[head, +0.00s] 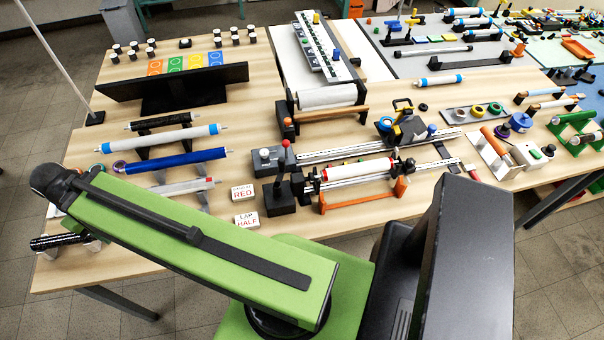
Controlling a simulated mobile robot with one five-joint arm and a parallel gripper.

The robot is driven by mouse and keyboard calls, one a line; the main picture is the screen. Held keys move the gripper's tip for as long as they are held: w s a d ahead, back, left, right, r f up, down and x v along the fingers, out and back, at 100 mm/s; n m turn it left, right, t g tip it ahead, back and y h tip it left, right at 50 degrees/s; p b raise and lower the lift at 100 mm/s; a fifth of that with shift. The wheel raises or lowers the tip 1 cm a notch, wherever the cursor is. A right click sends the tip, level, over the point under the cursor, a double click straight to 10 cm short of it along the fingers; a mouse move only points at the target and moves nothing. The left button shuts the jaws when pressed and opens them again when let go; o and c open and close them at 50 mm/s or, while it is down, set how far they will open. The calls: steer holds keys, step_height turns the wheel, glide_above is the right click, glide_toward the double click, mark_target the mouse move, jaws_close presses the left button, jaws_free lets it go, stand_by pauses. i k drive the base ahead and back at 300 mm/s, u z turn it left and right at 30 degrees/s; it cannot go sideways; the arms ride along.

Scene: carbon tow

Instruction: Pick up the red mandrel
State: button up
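A mandrel rack on the left of the table holds several rods. Its front rod is a pale grey mandrel with a red band near its right end (180,188); my green arm partly hides its left end. A pale roller with red ends (357,169) also sits in the winding rig at the middle. I cannot tell for sure which one is the red mandrel. A card (243,192) reads RED. My arm reaches across the lower left; my gripper does not show.
Behind the front rod lie a blue rod (177,161), a pale rod with blue bands (160,138) and a black rod (158,121). A LAP HALF card (246,220) lies near the front edge. A dark monitor-like panel (172,83) stands behind the rack.

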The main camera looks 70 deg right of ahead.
mark_target(369, 167)
steer(key=u, duration=0.4)
steer(key=k, duration=1.6)
steer(key=u, duration=0.75)
steer(key=k, duration=0.9)
steer(key=z, duration=0.15)
steer(key=i, duration=0.9)
steer(key=u, duration=0.05)
